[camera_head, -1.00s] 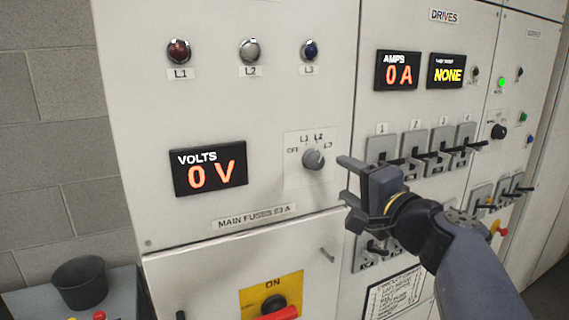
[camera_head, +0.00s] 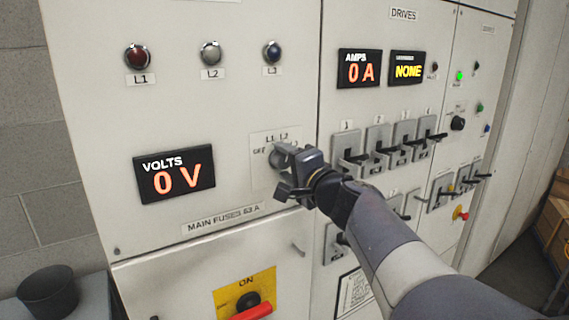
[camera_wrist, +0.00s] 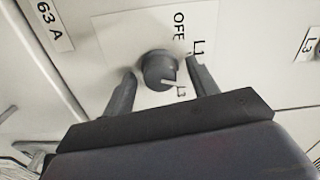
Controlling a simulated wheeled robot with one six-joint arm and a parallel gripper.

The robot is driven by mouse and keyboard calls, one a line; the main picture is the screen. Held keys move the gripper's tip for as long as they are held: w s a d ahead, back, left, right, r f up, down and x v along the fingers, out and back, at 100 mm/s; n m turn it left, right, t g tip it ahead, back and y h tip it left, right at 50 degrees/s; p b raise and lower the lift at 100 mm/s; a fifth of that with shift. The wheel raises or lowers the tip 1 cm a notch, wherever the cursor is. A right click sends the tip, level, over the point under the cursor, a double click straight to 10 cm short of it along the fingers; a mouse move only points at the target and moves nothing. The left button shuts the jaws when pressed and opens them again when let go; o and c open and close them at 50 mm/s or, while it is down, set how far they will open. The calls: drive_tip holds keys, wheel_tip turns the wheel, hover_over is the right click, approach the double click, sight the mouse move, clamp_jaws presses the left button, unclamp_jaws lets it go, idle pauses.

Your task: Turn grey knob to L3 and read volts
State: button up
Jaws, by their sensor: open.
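The grey knob (camera_wrist: 158,68) sits on a white plate with OFF, L1, L2 and L3 marks. In the wrist view its pale pointer line is turned roughly toward the L3 mark. In the head view the knob (camera_head: 280,158) is partly hidden by my gripper (camera_head: 284,172). My gripper is open, with one finger on each side of the knob in the wrist view (camera_wrist: 161,70). I cannot tell whether either finger touches it. The volts display (camera_head: 176,172), left of the knob, reads 0 V.
Red L1 (camera_head: 138,57), pale L2 (camera_head: 210,53) and blue L3 (camera_head: 271,52) lamps sit above. An amps display (camera_head: 360,68) reads 0 A. Black-handled switches (camera_head: 376,150) stand out to the right. A red-handled switch (camera_head: 250,308) on a yellow plate is below.

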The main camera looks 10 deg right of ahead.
drive_tip(key=shift+c, duration=0.5)
drive_tip(key=c, duration=0.9)
drive_tip(key=shift+f+m+b, duration=0.1)
drive_tip(key=shift+m+b, duration=0.2)
drive_tip(key=m+b, duration=0.1)
drive_tip(key=m, duration=0.1)
drive_tip(key=shift+m, duration=0.4)
drive_tip(key=shift+m+b, duration=0.6)
drive_tip(key=shift+m, duration=1.6)
